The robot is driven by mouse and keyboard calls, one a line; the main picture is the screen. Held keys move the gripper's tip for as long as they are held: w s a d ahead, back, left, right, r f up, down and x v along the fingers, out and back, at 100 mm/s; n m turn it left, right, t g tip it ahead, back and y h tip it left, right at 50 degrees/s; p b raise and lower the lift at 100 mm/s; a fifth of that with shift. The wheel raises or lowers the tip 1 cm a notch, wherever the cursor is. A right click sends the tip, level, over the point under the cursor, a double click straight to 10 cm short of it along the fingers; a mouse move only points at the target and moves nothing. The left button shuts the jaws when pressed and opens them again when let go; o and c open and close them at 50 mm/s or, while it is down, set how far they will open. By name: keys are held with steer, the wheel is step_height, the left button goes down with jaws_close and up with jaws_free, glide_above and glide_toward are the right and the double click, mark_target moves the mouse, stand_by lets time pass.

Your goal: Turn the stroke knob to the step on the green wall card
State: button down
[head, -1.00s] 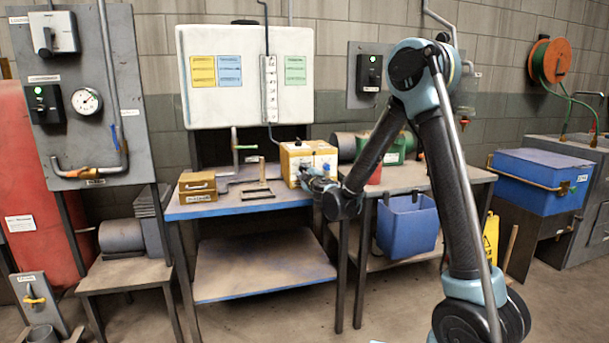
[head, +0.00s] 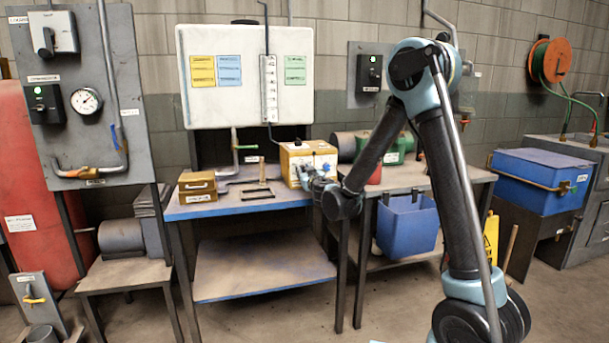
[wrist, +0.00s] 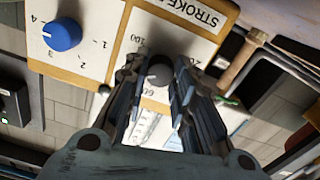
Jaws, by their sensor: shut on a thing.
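The yellow pump box (head: 308,158) stands on the blue-edged bench. In the wrist view, a plate lettered "STROKE" (wrist: 196,12) carries a dark round knob (wrist: 158,74) with a number scale around it, partly hidden by the fingers. I take this as the stroke knob; its pointer cannot be made out. My gripper (wrist: 158,80) is shut on this knob, one finger on each side. My gripper also shows at the box front in the head view (head: 306,177). The green wall card (head: 295,70) hangs on the white board; its writing is too small to read.
A blue knob (wrist: 61,30) with numbers around it sits beside the stroke knob on the same box. Yellow and blue cards (head: 229,70) hang left of the green one. A small wooden box (head: 197,186) and a dark frame (head: 258,193) stand on the bench.

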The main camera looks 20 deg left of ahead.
steer(key=shift+a+m, duration=0.15)
steer(key=shift+m, duration=0.75)
steer(key=c, duration=1.3)
jaws_free()
steer(key=shift+s+d, duration=0.15)
steer(key=shift+d, duration=0.05)
steer(key=v, duration=1.1)
steer(key=shift+s, duration=0.3)
